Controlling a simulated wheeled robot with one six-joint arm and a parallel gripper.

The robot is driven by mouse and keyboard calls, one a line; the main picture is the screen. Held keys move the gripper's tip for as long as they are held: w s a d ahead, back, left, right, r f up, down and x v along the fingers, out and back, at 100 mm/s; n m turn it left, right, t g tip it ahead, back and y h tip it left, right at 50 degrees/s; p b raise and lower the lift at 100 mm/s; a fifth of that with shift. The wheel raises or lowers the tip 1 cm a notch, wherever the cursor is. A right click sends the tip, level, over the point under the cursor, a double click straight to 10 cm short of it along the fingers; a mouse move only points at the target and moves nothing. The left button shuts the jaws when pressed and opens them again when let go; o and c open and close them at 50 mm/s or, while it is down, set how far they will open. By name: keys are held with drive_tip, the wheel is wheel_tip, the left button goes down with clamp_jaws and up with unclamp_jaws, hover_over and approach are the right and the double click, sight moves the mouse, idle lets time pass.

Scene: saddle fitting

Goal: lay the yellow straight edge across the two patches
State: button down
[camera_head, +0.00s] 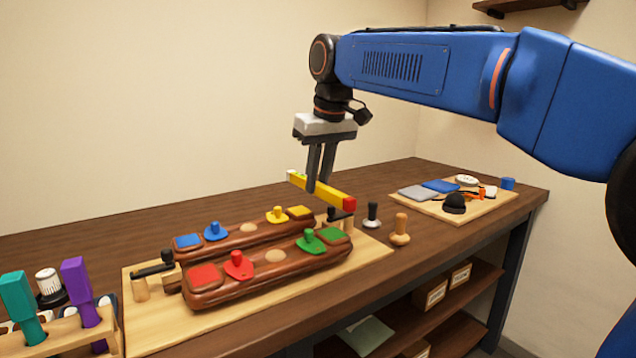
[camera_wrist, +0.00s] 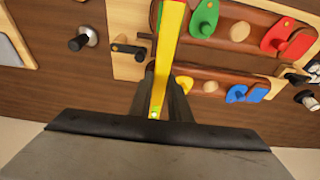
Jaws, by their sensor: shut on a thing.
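My gripper (camera_head: 315,185) is shut on the yellow straight edge (camera_head: 328,193), holding it above the far right of the two brown padded panels. The straight edge has a red end and a pale end with a green mark; it also shows in the wrist view (camera_wrist: 166,55). The near panel (camera_head: 270,278) carries a red patch (camera_head: 204,275) and a green patch (camera_head: 332,235). The far panel (camera_head: 255,241) carries a blue patch (camera_head: 188,241) and a yellow patch (camera_head: 300,212). The straight edge touches neither panel.
Red, green, blue and yellow knobbed pieces sit on the panels. Black clamps stand at the board's ends (camera_head: 150,318). A wooden-handled tool (camera_head: 400,230) and a dark-handled one (camera_head: 372,214) stand right. A tray (camera_head: 480,210) lies farther right; a tool rack (camera_head: 65,343) is at left.

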sight(317, 195)
drive_tip(key=shift+s+a, duration=0.15)
drive_tip(key=shift+a, duration=0.05)
drive_tip(key=shift+f, duration=2.85)
drive_tip(key=shift+f, duration=0.35)
drive_tip(key=c, duration=1.6)
unclamp_jaws()
drive_tip(key=shift+o, duration=0.2)
